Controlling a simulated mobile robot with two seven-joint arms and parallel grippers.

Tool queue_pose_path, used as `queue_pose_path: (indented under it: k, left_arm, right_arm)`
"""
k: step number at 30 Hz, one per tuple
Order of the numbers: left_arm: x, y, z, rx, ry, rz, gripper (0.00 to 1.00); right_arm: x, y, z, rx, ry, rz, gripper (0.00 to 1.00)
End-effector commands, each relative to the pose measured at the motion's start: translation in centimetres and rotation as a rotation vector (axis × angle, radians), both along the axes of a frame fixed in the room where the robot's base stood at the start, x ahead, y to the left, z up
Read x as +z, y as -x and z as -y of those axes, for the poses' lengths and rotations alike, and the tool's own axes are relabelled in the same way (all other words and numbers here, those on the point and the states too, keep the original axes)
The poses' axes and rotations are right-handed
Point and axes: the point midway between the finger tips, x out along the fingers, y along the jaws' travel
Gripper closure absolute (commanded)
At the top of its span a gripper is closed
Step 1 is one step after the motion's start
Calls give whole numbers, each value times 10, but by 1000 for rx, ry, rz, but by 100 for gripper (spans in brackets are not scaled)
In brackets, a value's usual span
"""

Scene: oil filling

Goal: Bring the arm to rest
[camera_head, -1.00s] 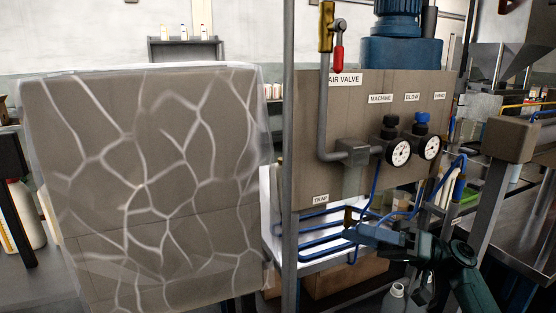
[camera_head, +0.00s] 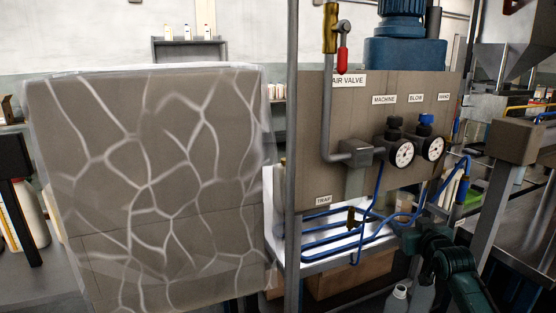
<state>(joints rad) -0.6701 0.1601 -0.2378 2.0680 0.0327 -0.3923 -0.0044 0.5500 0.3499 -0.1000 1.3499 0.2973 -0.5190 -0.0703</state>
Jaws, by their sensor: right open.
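My right arm, dark green, comes in from the lower right. Its gripper (camera_head: 407,234) shows small and dark below the gauge panel, in front of the blue hoses (camera_head: 325,236). It is open, and I see nothing held in it. Its fingers are hard to make out against the hoses. My left gripper is not in view.
The brown panel (camera_head: 335,125) carries the red-handled air valve (camera_head: 342,60) and two gauges (camera_head: 403,153). A grey post (camera_head: 292,150) and a large, plastic-wrapped block (camera_head: 150,190) stand left. A white bottle (camera_head: 397,300) stands below my arm. A steel bench (camera_head: 530,195) is at right.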

Motion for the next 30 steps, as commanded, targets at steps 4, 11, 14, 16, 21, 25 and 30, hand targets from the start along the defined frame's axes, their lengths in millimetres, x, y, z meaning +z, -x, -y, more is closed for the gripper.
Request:
queue_pose_path:
  k: [4, 11, 14, 16, 21, 25, 30]
  left_arm:
    - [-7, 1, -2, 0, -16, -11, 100]
    - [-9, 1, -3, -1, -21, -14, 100]
    - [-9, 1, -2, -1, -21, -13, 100]
    - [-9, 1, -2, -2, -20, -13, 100]
    - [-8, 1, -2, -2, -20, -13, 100]
    - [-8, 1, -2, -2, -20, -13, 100]
    - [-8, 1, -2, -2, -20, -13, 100]
  right_arm:
    - [22, -2, 15, -58, 158, 105, 42]
    - [-44, 36, -20, 1, 193, 51, 42]
    - [-82, 64, -41, 40, 180, 3, 42]
    - [-110, 89, -59, 72, 164, -36, 42]
    - [-179, 177, -109, 153, 101, -153, 42]
    - [-217, 258, -146, 205, 30, -250, 42]
    - [-235, 344, -179, 239, -57, -349, 42]
